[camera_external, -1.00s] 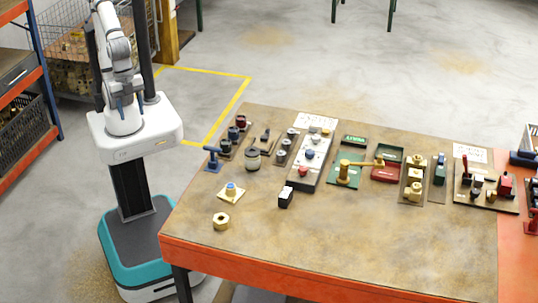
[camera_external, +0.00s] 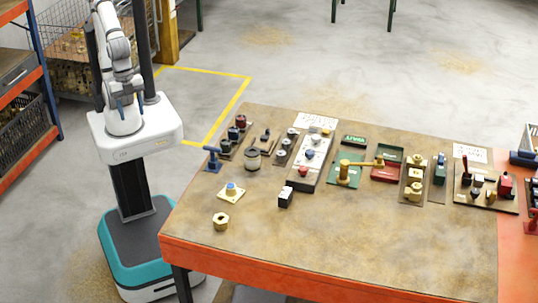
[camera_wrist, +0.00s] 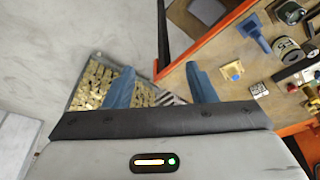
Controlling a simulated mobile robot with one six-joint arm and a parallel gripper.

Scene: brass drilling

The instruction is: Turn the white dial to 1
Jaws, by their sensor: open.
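A pale panel (camera_external: 303,184) with several small round knobs, among them a whitish one (camera_external: 316,138), lies on the workbench (camera_external: 350,235) in the external view. A squat grey-and-cream round piece (camera_external: 253,158) stands left of it and also shows in the wrist view (camera_wrist: 287,49). I cannot tell which of these is the white dial, and no numbers are readable. My gripper (camera_wrist: 161,85) has its two blue fingers wide apart with nothing between them. It is off the bench's left side, well away from these pieces.
A brass lever (camera_external: 360,164) is further right. The bench's front middle is clear.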

